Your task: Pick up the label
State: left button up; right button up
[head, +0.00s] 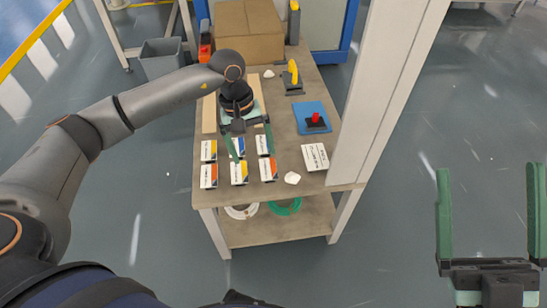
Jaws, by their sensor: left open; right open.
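Several small white cards with blue, yellow or orange ends, which may be labels, lie in two rows on the table; one is the upper middle blue card (239,146). A larger white card with black print (315,157) lies to their right. I cannot tell which is the task's label. My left gripper (250,150) is open and points down over the upper row, its fingers around the gap between the middle and right cards. Whether it touches them is unclear. My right gripper (488,195) is open and empty, off the table at the right.
The table (207,196) also holds a cardboard box (248,32), a yellow-handled tool (293,76), a blue mat (306,112) with a red-topped block and a white lump (292,178). A white post (375,100) stands at its right edge. Cable coils (285,207) lie on the lower shelf.

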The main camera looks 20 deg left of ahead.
pick_arm(q)
jog(key=w+a+y, duration=0.1)
jog(key=a+y, duration=0.1)
jog(key=a, duration=0.3)
jog(key=m+b, duration=0.1)
jog(key=b, duration=0.2)
send_over(239, 172)
jog(key=f, duration=0.6)
jog(key=shift+s+d, duration=0.1)
jog(key=shift+d, duration=0.1)
jog(key=f+b, duration=0.1)
jog(key=f, duration=0.4)
jog(key=shift+a+f, duration=0.15)
jog(key=shift+a, duration=0.05)
jog(key=shift+f, duration=0.25)
pick_arm(e)
jog(key=f, duration=0.1)
jog(key=s+f+y, duration=0.1)
jog(key=f+y, duration=0.1)
jog(key=shift+s+a+f, duration=0.15)
jog(key=shift+a, duration=0.15)
pick_arm(q)
jog(key=shift+f+b, duration=0.25)
jog(key=shift+b, duration=0.25)
pick_arm(e)
jog(key=shift+f+n, duration=0.3)
pick_arm(q)
jog(key=c, duration=1.1)
